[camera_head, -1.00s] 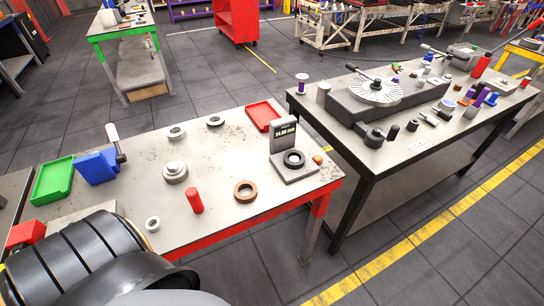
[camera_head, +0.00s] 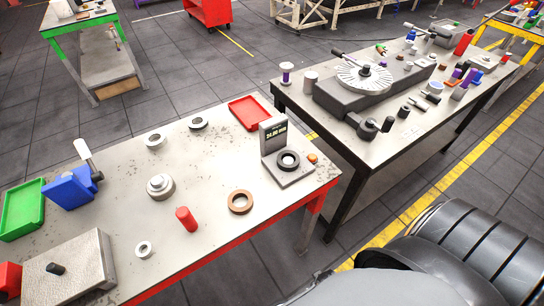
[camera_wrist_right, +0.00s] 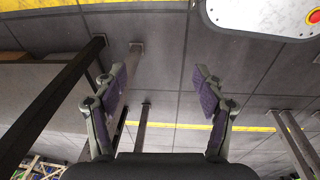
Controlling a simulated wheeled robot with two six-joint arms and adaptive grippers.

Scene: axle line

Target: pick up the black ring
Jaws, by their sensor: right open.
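A black ring (camera_head: 288,160) lies flat on the grey plate of the gauge stand (camera_head: 290,176) with the digital display, near the right end of the near table. My right arm shows at the lower right of the head view, but its gripper is out of that view. In the right wrist view my right gripper (camera_wrist_right: 158,85) is open, with nothing between its purple-padded fingers. It is over the floor, and the ring does not show there. My left gripper is in neither view.
The near table (camera_head: 110,195) also holds a brown ring (camera_head: 240,202), a red cylinder (camera_head: 187,219), several grey rings, a red tray (camera_head: 250,111) and a green tray (camera_head: 22,208). A second table (camera_head: 330,125) with a rotary plate stands to the right, separated by a gap.

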